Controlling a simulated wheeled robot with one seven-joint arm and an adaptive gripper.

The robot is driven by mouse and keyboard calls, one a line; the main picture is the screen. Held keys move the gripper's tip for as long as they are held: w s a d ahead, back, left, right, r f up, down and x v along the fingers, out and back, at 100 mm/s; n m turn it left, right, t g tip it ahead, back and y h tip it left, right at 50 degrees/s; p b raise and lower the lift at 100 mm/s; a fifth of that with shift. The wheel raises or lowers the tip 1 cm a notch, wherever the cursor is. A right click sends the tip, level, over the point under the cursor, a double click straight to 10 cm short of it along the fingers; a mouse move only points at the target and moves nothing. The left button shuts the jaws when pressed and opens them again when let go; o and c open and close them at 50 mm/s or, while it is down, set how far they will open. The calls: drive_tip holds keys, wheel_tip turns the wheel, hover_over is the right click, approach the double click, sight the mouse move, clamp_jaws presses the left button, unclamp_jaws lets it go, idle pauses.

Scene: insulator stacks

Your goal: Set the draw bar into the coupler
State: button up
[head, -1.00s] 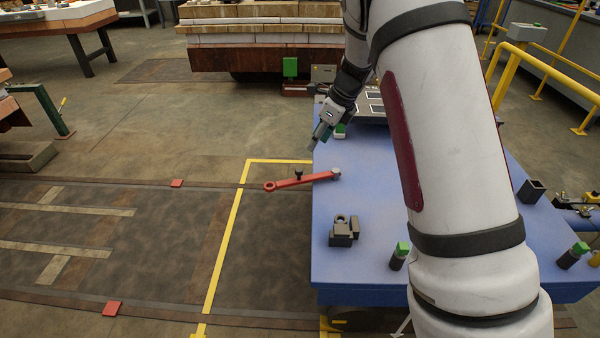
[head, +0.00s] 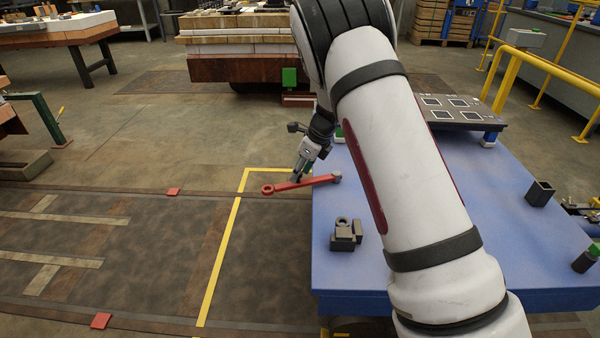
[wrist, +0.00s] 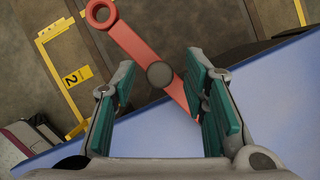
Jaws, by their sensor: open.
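The red draw bar (head: 315,183) reaches out over the left edge of the blue cart, with an open ring at its free left end. Its grey round end (head: 336,177) is on the cart top. It also shows in the wrist view (wrist: 135,42), with a dark round knob (wrist: 161,75) on it. My gripper (head: 298,172) is open just above the bar. In the wrist view my gripper (wrist: 162,88) has its green-padded fingers apart, the knob between them in the picture; the right finger covers part of the bar. I cannot tell which part is the coupler.
A dark block with a ring (head: 345,232) stands on the blue cart top (head: 350,275). A dark square cup (head: 539,193) and a plate with squares (head: 450,108) are farther right. A stacked cart with a green block (head: 289,77) stands behind. The floor at left is mostly clear.

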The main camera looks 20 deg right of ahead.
clamp_jaws()
drive_tip(key=shift+s, duration=0.1)
